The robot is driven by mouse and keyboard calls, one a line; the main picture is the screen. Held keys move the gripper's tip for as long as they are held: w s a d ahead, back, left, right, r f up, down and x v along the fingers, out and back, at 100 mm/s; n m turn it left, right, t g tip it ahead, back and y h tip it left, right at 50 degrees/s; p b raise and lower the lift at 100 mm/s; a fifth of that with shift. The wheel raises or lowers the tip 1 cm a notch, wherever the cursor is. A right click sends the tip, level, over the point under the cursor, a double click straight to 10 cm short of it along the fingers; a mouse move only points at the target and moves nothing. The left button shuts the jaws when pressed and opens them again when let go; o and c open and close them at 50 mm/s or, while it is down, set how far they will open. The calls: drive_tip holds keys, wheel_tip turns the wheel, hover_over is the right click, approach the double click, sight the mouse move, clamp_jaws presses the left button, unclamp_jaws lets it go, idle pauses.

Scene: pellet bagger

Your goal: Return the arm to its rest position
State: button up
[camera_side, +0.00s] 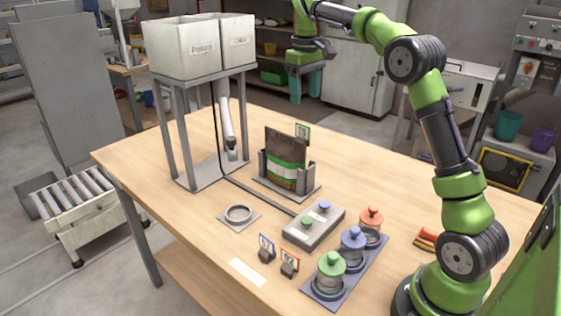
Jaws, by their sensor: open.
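My green arm rises from the right of the wooden table (190,238) and reaches up and across to the left. My gripper (306,88) hangs fingers down, high over the back of the table, with teal fingers apart and nothing between them. It is clear of everything on the table. Below it, a brown bag with a green and white band (285,155) stands upright in a grey holder (310,179).
Twin white hoppers (182,50) stand on a metal frame at the back left, with a spout (228,132). In front are a ring on a plate (239,214), a button box (313,224), two number tags (266,249), and a rack (347,274) with green, blue and orange-lidded jars.

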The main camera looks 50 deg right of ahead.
drive_tip(key=s+a+f+m+t+y, duration=0.1)
drive_tip(key=s+a+f+t, duration=0.1)
drive_tip(key=s+a, duration=0.8)
drive_tip(key=s+a+f+m+t+y, duration=0.1)
drive_tip(key=s+a+t, duration=0.4)
drive_tip(key=s+a, duration=0.6)
drive_tip(key=shift+s+f+y, duration=0.3)
drive_tip(key=shift+s+f, duration=0.55)
drive_tip(key=shift+s, duration=0.1)
